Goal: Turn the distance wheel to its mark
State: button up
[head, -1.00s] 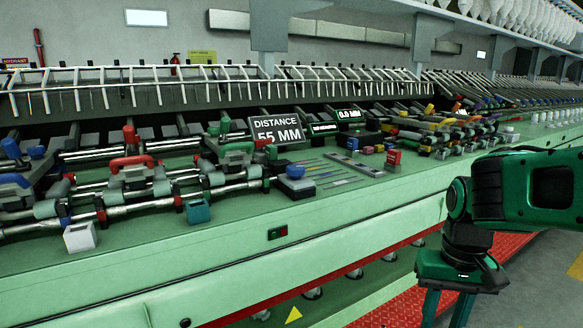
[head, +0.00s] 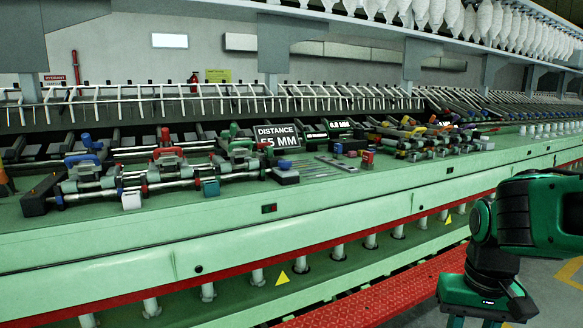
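I cannot pick out the distance wheel among the roller parts. My gripper (head: 483,319) hangs pointing down at the lower right, in front of the machine and far from the sign. Its fingers look apart with nothing between them, but their tips are cut off by the bottom edge.
Roller assemblies with red (head: 166,137), blue and green handles line the bed to the left. A red step (head: 370,296) runs along the machine's foot. The machine's front edge (head: 200,236) separates me from the bed.

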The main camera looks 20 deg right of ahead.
aim_at(284, 165)
jog(key=u, duration=0.55)
jog(key=i, duration=1.1)
jog(key=z, duration=0.3)
